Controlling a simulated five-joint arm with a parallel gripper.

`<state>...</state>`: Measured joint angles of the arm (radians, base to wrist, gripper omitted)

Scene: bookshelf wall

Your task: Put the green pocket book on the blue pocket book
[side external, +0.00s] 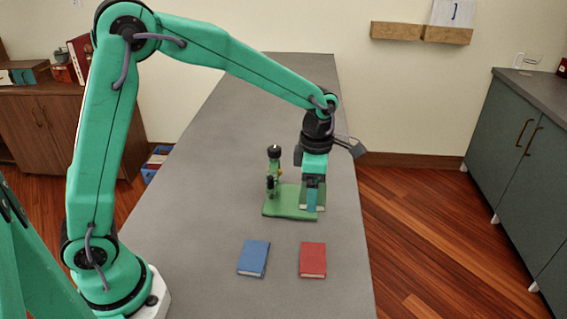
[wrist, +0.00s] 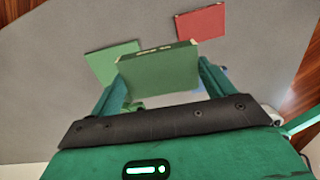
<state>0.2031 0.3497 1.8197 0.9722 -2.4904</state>
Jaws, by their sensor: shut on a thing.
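My gripper (side external: 313,203) points down over the far part of the grey table. In the wrist view its fingers (wrist: 160,85) are shut on the green pocket book (wrist: 158,72), which stands on edge between them with a pale page edge showing. In the side view only a strip of the green book (side external: 321,196) shows beside the fingers. I cannot tell whether it touches anything below. The blue pocket book (side external: 254,258) lies flat on the table, nearer the side camera and apart from my gripper. Nothing lies on it.
A red book (side external: 313,260) lies flat right of the blue one; it also shows in the wrist view (wrist: 202,22). A green flat plate (side external: 283,208) with a small upright green device (side external: 273,172) is beside my gripper. The table around the blue book is mostly clear.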

